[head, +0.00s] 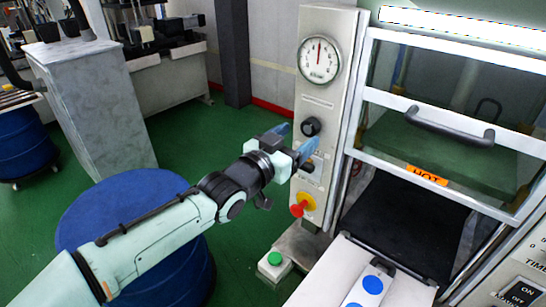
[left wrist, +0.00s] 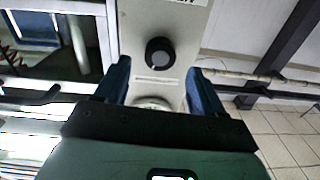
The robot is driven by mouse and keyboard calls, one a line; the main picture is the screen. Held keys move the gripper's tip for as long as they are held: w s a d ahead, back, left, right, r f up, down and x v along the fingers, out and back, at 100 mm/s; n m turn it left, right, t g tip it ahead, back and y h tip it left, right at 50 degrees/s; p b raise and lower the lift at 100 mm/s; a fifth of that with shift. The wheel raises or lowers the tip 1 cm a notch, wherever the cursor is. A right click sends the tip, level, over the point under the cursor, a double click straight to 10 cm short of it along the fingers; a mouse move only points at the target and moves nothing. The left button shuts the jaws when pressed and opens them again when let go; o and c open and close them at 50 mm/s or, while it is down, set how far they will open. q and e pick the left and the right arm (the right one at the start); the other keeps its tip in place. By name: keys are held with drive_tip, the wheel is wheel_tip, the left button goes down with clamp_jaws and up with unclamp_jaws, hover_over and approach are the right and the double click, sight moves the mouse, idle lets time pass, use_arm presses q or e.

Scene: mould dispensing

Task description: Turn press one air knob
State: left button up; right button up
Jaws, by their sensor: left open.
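The press's air knob (head: 311,126) is a round black knob on a pale upright panel (head: 320,90), below a white dial gauge (head: 320,61). My left gripper (head: 296,141) has blue fingers and is open, empty, close in front of the panel. In the head view one finger lies left of the knob and the other just below it. In the left wrist view the knob (left wrist: 160,52) shows whole, beyond the span of the open fingers (left wrist: 160,85), with no finger seen touching it. There the gauge is mostly hidden by my gripper. My right gripper is out of view.
Below the knob are a dark switch (head: 312,168) and a red emergency button (head: 299,210) with a yellow collar. A press door with a black handle (head: 450,128) and HOT label stands right. A blue drum (head: 125,205) stands under my left arm.

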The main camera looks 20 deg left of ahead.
use_arm(q)
drive_tip(key=b+v, duration=0.1)
drive_tip(key=v, duration=0.9)
